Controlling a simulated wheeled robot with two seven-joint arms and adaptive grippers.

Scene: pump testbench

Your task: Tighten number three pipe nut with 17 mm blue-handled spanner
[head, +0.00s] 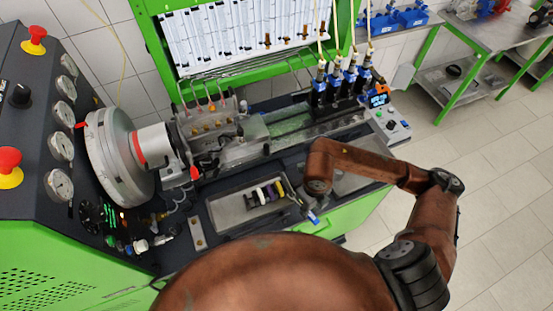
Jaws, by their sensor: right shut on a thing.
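My right gripper (305,204) is low beside the right end of the tool tray, its fingers small and partly hidden by my wrist. It is shut on the blue-handled spanner (313,218), whose blue end sticks out below the fingers; the spanner's jaw is not clear. The pump (208,128) stands left of centre on the bench, with thin metal pipes and brass nuts along its top. The numbers of the nuts cannot be read. The gripper is well to the right of and nearer than the pump, apart from it. My left gripper is not in view.
A grey tray (228,211) holds several tools with black, white, yellow and purple handles. A large round flywheel (112,155) stands left of the pump. Blue-and-black injectors (340,80) stand at the back right, beside a control box (388,124). A gauge panel is at far left.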

